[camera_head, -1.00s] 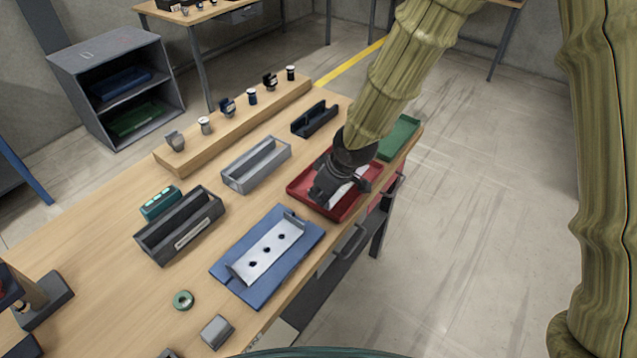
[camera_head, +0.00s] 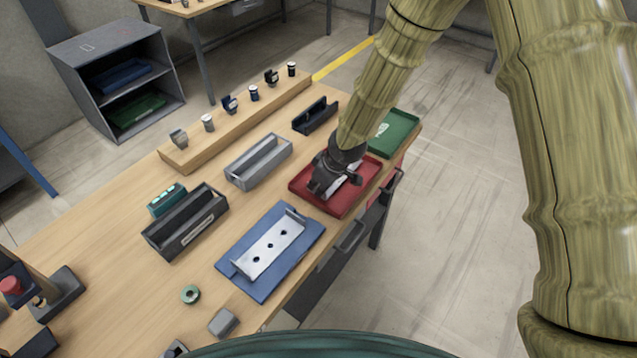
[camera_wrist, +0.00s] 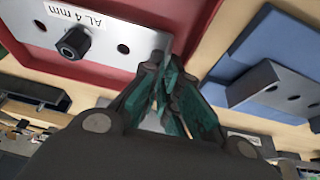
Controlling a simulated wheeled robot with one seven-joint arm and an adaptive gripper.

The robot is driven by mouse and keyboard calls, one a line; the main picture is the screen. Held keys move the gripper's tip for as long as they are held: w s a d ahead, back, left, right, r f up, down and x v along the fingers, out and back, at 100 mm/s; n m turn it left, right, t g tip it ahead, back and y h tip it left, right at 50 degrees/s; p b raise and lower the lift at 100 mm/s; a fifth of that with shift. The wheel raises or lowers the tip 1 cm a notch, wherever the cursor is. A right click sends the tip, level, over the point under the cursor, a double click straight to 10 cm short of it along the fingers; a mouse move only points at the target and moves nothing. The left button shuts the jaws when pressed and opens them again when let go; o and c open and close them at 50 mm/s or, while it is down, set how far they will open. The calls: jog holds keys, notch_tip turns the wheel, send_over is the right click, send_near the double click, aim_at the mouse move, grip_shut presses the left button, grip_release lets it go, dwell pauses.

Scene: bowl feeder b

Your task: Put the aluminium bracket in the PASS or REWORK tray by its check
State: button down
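A silver bracket (camera_wrist: 110,33) labelled "AL 4 mm", with a black peg standing at one of its holes, is over the red tray (camera_head: 319,200). It also shows partly behind my gripper in the head view (camera_head: 351,174). My gripper (camera_head: 318,187) is at the near end of this bracket. In the wrist view its teal fingers (camera_wrist: 168,72) come close together at the bracket's end and look shut on it. I cannot tell whether the bracket rests on the tray floor. The green tray (camera_head: 407,128) lies behind, with a pale patch, partly hidden by my arm.
A blue plate (camera_head: 232,264) carries another silver holed bracket (camera_head: 268,249). A grey channel holder (camera_head: 240,182), a dark box (camera_head: 165,244), a black cradle (camera_head: 315,117) and a wooden rack (camera_head: 180,159) with several small parts stand on the bench.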

jog(key=shift+f+b, duration=0.35)
jog(key=shift+f, duration=0.25)
jog(key=c, duration=1.9)
grip_release()
jog(key=shift+r, duration=0.15)
jog(key=shift+r+p, duration=0.55)
jog(key=shift+r, duration=0.2)
jog(key=shift+s+d+r+b, duration=0.1)
jog(key=shift+d+r+b, duration=0.15)
jog(key=shift+b, duration=0.2)
jog(key=b+v, duration=0.2)
jog(key=v, duration=0.9)
jog(key=shift+s+a, duration=0.1)
